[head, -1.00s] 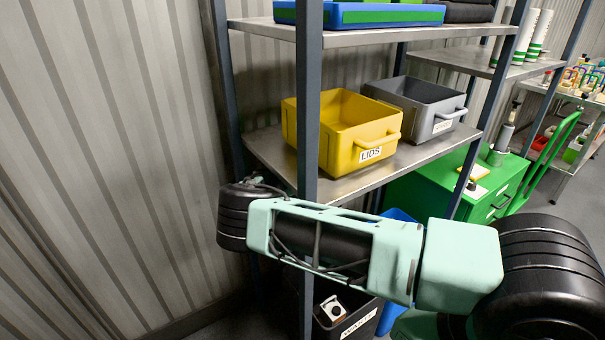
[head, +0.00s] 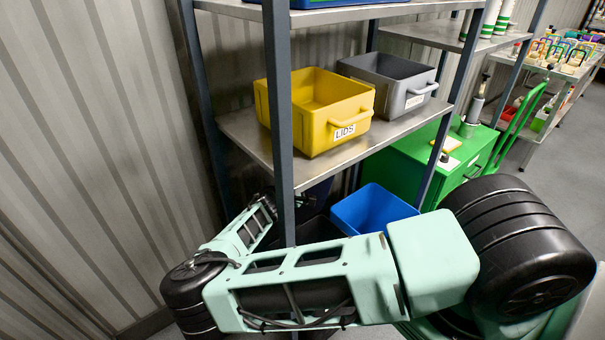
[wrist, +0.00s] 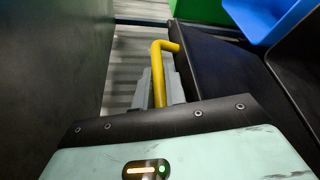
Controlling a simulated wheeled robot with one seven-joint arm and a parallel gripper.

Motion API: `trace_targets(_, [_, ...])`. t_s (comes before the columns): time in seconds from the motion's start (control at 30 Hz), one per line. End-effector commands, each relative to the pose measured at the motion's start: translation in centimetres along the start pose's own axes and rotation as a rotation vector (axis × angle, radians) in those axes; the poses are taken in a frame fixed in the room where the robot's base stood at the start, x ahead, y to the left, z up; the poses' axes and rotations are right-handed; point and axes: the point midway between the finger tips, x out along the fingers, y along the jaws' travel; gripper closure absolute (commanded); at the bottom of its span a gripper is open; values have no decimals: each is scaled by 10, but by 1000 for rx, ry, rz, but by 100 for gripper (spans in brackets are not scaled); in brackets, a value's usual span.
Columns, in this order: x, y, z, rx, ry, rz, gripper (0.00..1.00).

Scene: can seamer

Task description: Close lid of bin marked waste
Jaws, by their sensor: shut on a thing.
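A yellow bar-shaped handle (wrist: 159,75) stands between the grey fingers of my gripper (wrist: 160,88) in the wrist view, and the fingers are shut on it. A large dark panel (wrist: 55,70) fills the left of that view; I cannot tell for sure whether it is the lid. A dark box-like edge (wrist: 215,65) lies right of the gripper. In the head view, a black bin (head: 318,230) shows partly behind my arm, under the shelf and left of a blue bin (head: 375,208). Its waste label is hidden, and the gripper's fingers are not clear there.
The blue bin also shows in the wrist view (wrist: 268,18). A shelf post (head: 279,120) stands close to my arm. The shelf above (head: 245,135) holds a yellow LIDS bin (head: 315,110) and a grey bin (head: 390,82). A green cabinet (head: 405,165) stands behind.

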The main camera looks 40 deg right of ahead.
Motion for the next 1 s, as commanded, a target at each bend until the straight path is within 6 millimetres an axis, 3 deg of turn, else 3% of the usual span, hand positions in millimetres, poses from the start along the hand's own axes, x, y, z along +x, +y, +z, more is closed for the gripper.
trace_targets(0.1, [-1, -2, -4, -1, 10, -5, 100])
trace_targets(0.13, [-1, -2, -4, -1, 10, -5, 85])
trace_targets(0.17, [-1, -2, -4, -1, 10, -5, 78])
trace_targets(0.53, [-6, 0, -3, 1, 6, -2, 78])
trace_targets(1.0, [-72, -1, -3, 0, 8, -3, 78])
